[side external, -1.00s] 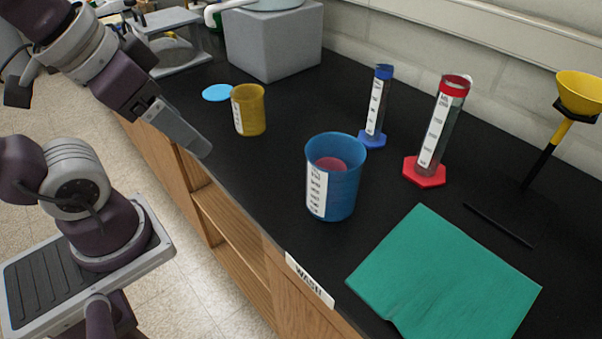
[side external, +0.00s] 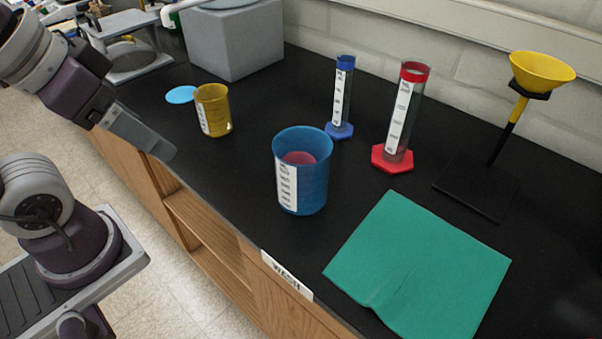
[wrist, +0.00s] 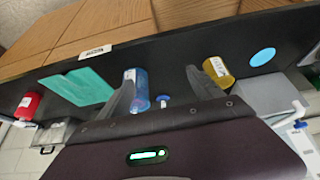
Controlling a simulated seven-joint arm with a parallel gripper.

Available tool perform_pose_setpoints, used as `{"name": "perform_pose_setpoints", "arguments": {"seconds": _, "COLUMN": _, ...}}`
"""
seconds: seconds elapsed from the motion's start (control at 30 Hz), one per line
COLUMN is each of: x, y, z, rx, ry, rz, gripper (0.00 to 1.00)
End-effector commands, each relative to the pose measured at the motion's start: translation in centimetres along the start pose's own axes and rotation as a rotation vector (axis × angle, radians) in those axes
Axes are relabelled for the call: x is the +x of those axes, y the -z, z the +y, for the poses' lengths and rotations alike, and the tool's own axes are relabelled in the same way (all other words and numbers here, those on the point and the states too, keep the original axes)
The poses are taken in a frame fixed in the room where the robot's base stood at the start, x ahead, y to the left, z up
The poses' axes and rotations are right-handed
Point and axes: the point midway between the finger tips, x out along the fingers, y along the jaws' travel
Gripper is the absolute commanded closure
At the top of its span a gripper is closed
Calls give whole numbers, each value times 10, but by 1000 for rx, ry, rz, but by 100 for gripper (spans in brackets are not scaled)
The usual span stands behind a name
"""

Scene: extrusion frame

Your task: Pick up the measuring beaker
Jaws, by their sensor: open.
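A blue measuring beaker (side external: 302,180) with a white label stands upright on the black counter, with something pinkish-red inside. A smaller yellow beaker (side external: 213,110) with a white label stands behind it to the left. My gripper (side external: 165,150) is at the counter's front edge, left of both beakers and apart from them. In the wrist view, my open gripper (wrist: 162,80) has the blue beaker (wrist: 140,88) showing beside its left finger, which partly covers it. The yellow beaker (wrist: 217,72) shows beyond the right finger. Nothing is between the fingers in their grip.
A blue-based cylinder (side external: 342,100) and a red-based cylinder (side external: 402,120) stand behind the blue beaker. A yellow funnel (side external: 541,72) on a stand is at the right. A teal cloth (side external: 415,265) lies in front. A grey block (side external: 235,40) stands at the back left.

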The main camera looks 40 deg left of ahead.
Motion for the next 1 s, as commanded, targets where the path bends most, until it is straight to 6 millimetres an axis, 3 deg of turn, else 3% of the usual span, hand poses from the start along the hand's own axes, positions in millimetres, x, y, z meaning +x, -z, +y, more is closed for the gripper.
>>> {"name": "perform_pose_setpoints", "arguments": {"seconds": 0.13, "x": 0, "y": 0, "z": 0, "rx": 0, "ry": 0, "rz": 0, "gripper": 25}}
{"name": "perform_pose_setpoints", "arguments": {"seconds": 0.27, "x": 0, "y": 0, "z": 0, "rx": 0, "ry": 0, "rz": 0, "gripper": 2}}
{"name": "perform_pose_setpoints", "arguments": {"seconds": 0.3, "x": 0, "y": 0, "z": 0, "rx": 0, "ry": 0, "rz": 0, "gripper": 0}}
{"name": "perform_pose_setpoints", "arguments": {"seconds": 0.53, "x": -3, "y": 2, "z": 0, "rx": 0, "ry": 0, "rz": 2, "gripper": 0}}
{"name": "perform_pose_setpoints", "arguments": {"seconds": 0.67, "x": -29, "y": 17, "z": 0, "rx": 0, "ry": 0, "rz": 7, "gripper": 0}}
{"name": "perform_pose_setpoints", "arguments": {"seconds": 0.73, "x": -48, "y": 27, "z": 0, "rx": 0, "ry": 0, "rz": 8, "gripper": 0}}
{"name": "perform_pose_setpoints", "arguments": {"seconds": 0.83, "x": -33, "y": 68, "z": -31, "rx": -22, "ry": 125, "rz": 125, "gripper": 0}}
{"name": "perform_pose_setpoints", "arguments": {"seconds": 1.0, "x": -26, "y": 147, "z": -70, "rx": 14, "ry": 277, "rz": 374, "gripper": 0}}
